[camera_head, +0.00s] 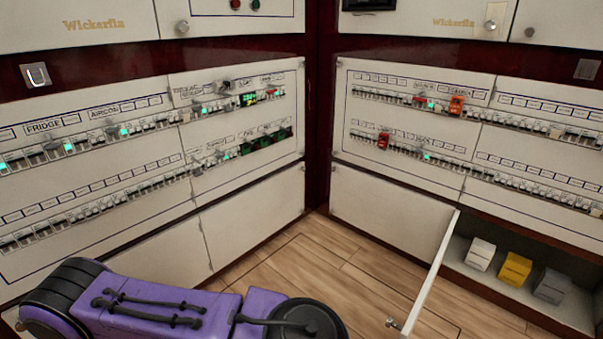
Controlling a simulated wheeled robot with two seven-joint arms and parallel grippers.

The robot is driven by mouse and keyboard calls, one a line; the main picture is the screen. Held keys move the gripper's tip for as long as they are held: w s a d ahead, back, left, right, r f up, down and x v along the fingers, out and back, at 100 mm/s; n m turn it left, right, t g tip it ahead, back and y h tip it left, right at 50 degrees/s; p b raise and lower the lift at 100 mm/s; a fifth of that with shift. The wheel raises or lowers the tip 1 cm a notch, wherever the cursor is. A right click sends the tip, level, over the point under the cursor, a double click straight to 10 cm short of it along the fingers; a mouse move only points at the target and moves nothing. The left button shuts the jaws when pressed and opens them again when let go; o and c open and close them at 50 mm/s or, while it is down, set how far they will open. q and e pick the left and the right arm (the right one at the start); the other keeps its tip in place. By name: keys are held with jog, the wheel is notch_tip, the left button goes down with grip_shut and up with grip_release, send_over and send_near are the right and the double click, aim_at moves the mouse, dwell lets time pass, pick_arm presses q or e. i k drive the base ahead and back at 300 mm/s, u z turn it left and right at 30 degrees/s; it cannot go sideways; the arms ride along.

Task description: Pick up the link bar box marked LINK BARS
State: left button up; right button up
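Three small boxes stand in a row inside an open low compartment at the lower right: a white box (481,254), a yellow box (515,269) and a grey box (552,286). No marking is readable on any of them from here, so I cannot tell which one is marked LINK BARS. The boxes stand apart, with small gaps between them. My purple left arm crosses the bottom left of the view, well away from the boxes. Neither of my grippers is in view.
The compartment's open door (432,272) juts out edge-on left of the boxes, with a knob near its lower end. Breaker panels line the left wall (100,150) and right wall (470,140). The wooden floor (330,262) between them is clear.

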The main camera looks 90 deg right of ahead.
aim_at(514, 269)
jog(key=z, duration=0.1)
jog(key=k, duration=0.3)
jog(key=z, duration=4.15)
